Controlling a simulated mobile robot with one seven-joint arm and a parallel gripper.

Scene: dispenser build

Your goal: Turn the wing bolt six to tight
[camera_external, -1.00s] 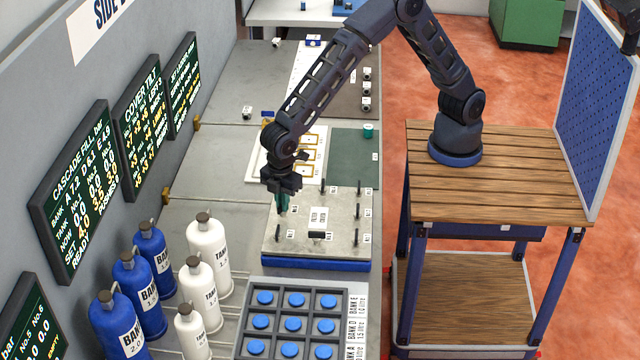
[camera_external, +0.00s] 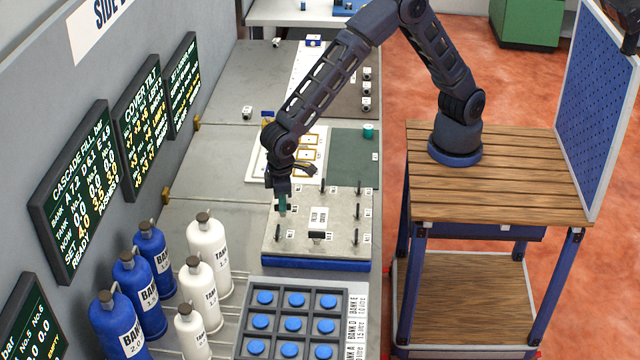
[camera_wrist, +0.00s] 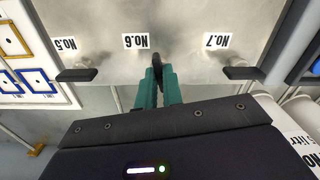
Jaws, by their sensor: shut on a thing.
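The wing bolt six (camera_wrist: 157,62) stands by the NO.6 label in the wrist view, a dark wing seen upright between the fingertips. My gripper (camera_wrist: 158,80) is shut on it with two green fingers. In the external view my gripper (camera_external: 282,205) points down at the left edge of the grey filter cover (camera_external: 338,205); the bolt is hidden there by the fingers. Wing bolt five (camera_wrist: 76,74) and wing bolt seven (camera_wrist: 243,73) lie to either side, both with wings across the picture.
Several other wing bolts stand around the cover, such as one at its front left (camera_external: 277,232). White tanks (camera_external: 207,240) and blue tanks (camera_external: 152,250) stand left of the cover. A tray of blue caps (camera_external: 292,324) is in front. A wooden cart (camera_external: 500,170) is at right.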

